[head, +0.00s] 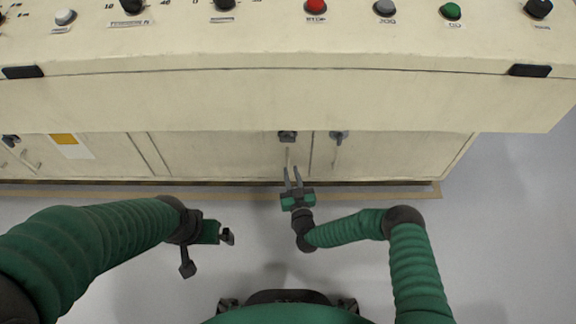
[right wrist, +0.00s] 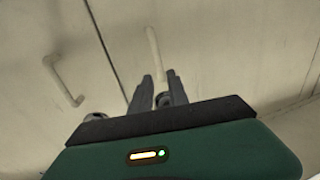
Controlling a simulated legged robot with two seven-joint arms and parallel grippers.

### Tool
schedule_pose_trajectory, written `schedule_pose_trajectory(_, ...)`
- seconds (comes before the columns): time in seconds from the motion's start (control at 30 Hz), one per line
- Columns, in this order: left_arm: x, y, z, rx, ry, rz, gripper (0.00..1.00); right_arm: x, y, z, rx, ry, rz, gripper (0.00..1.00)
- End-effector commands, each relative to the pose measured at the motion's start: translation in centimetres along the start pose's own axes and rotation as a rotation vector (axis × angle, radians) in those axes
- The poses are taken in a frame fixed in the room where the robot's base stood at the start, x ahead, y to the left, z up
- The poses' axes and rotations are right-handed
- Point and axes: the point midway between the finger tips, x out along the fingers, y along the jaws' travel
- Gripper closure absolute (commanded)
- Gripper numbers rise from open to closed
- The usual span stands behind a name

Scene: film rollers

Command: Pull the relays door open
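The cream cabinet has flat doors under its console. A door (head: 220,158) with a slim upright handle (head: 288,157) is ahead of my right gripper (head: 293,173); I cannot read a label naming it as the relays door. The right gripper is open, its two grey fingers pointing at that handle. In the right wrist view the handle (right wrist: 153,50) lies just beyond the fingertips (right wrist: 160,77), and I see no grip on it. My left gripper (head: 226,236) hangs over the floor away from the cabinet; its fingers are not clear.
A neighbouring door has its own handle (head: 335,152), which also shows in the wrist view (right wrist: 62,80). A dark latch (head: 288,136) sits above the near handle. The console (head: 300,95) overhangs the doors. Grey floor (head: 500,230) is free at the right.

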Motion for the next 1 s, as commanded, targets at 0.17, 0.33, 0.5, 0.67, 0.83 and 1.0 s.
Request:
schedule_pose_trajectory(0.17,3.1,0.0,0.7,0.001,0.0,0.0,0.0,4.1,0.0,0.6,-0.001,0.002,0.001,0.79)
schedule_pose_trajectory(0.33,4.0,0.0,0.9,0.001,0.0,0.0,0.0,6.1,-0.1,0.3,0.0,-0.001,0.0,0.79)
schedule_pose_trajectory(0.5,3.9,0.0,0.9,0.0,0.0,0.0,0.0,6.5,0.0,0.0,0.0,-0.002,0.0,0.79)
schedule_pose_trajectory(0.67,3.9,0.0,0.9,0.0,0.0,0.0,0.0,6.4,-0.1,0.0,0.0,-0.002,-0.001,0.85)
schedule_pose_trajectory(0.83,3.9,0.0,0.9,0.0,0.0,0.0,0.0,6.4,0.0,0.0,0.0,-0.002,0.0,1.0)
schedule_pose_trajectory(1.0,3.9,0.0,0.9,0.0,0.0,0.0,0.0,6.4,0.0,0.1,0.0,-0.002,0.0,1.0)
